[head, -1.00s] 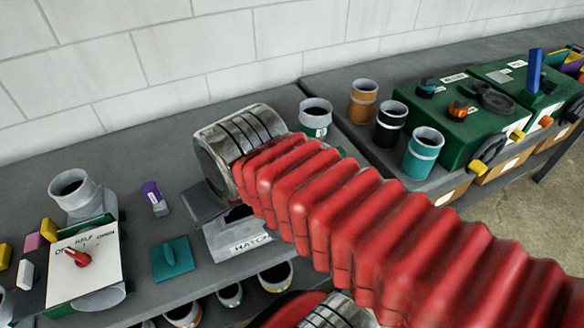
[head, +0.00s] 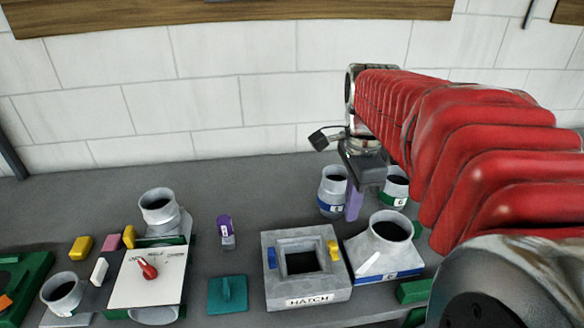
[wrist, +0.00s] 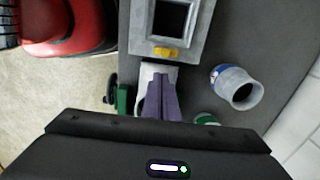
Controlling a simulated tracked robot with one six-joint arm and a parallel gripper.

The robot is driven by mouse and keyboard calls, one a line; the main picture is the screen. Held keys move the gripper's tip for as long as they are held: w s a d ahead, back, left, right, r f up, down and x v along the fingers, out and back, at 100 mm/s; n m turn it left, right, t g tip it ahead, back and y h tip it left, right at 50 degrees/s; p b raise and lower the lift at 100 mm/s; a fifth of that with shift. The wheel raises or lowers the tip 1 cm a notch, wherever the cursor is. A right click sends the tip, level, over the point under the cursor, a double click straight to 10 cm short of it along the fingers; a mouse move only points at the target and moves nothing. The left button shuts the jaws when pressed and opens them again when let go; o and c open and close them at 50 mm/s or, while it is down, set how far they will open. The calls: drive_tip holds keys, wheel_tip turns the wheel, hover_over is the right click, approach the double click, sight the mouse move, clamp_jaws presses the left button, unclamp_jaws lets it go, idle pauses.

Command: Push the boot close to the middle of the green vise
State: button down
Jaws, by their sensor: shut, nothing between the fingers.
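The boot (head: 375,258) is a grey metal fitting with a round collar on a wide base and a blue band, on the bench right of the hatch. In the wrist view the boot (wrist: 146,75) is partly hidden behind my gripper. A green vise (head: 412,291) shows in pieces at the boot's right; my arm hides part of it. It also shows in the wrist view (wrist: 123,98), beside a black handle. My gripper (head: 353,205) has purple fingers, shut and empty, pointing down just behind the boot in the head view. Contact with the boot cannot be told.
The hatch box (head: 308,292) stands left of the boot. A blue-banded can (head: 332,192) and a green-banded can (head: 396,188) stand behind it. A teal block (head: 228,295) and a panel with a red knob (head: 147,275) are further left. The bench back left is clear.

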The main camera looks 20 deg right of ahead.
drive_tip(key=shift+d+m, duration=0.35)
drive_tip(key=shift+m, duration=0.05)
drive_tip(key=shift+f, duration=0.1)
approach(363, 248)
drive_tip(key=f, duration=0.1)
drive_tip(key=a+f, duration=0.1)
drive_tip(key=f, duration=0.3)
drive_tip(key=shift+w+a+f, duration=0.15)
drive_tip(key=shift+w+a, duration=0.1)
drive_tip(key=shift+s+d, duration=0.2)
drive_tip(key=shift+d, duration=0.4)
drive_tip(key=shift+d, duration=0.15)
